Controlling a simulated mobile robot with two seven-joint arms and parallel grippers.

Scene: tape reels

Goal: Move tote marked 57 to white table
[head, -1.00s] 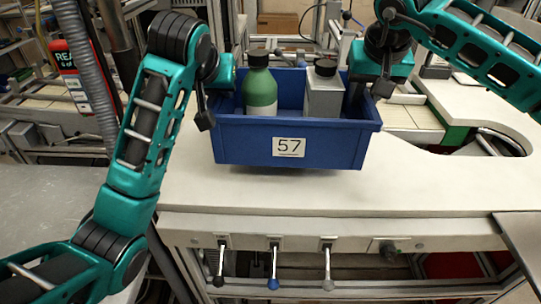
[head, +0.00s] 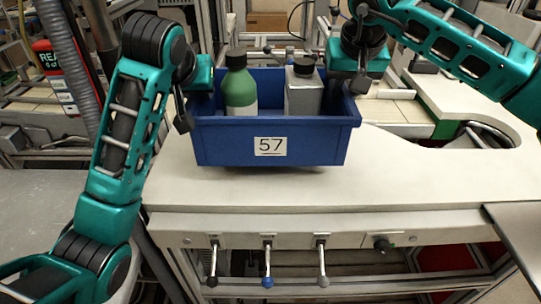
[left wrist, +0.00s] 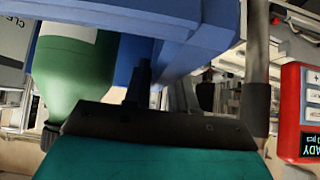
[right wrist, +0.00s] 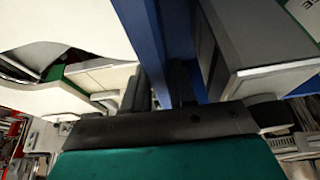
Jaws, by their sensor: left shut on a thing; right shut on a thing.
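The blue tote marked 57 (head: 226,148) is in the middle of the head view, its label facing me. It holds a green bottle (head: 240,92) and a grey container (head: 303,95), both with black caps. My left gripper (head: 188,108) is shut on the tote's left wall; the wall also shows in the left wrist view (left wrist: 205,45). My right gripper (head: 359,84) is shut on the right wall, which shows in the right wrist view (right wrist: 145,35). The tote is over the white table (head: 420,185), with a shadow below; I cannot tell whether its base touches.
The white top is clear in front of and right of the tote. A curved cut-out (head: 480,140) lies at right.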

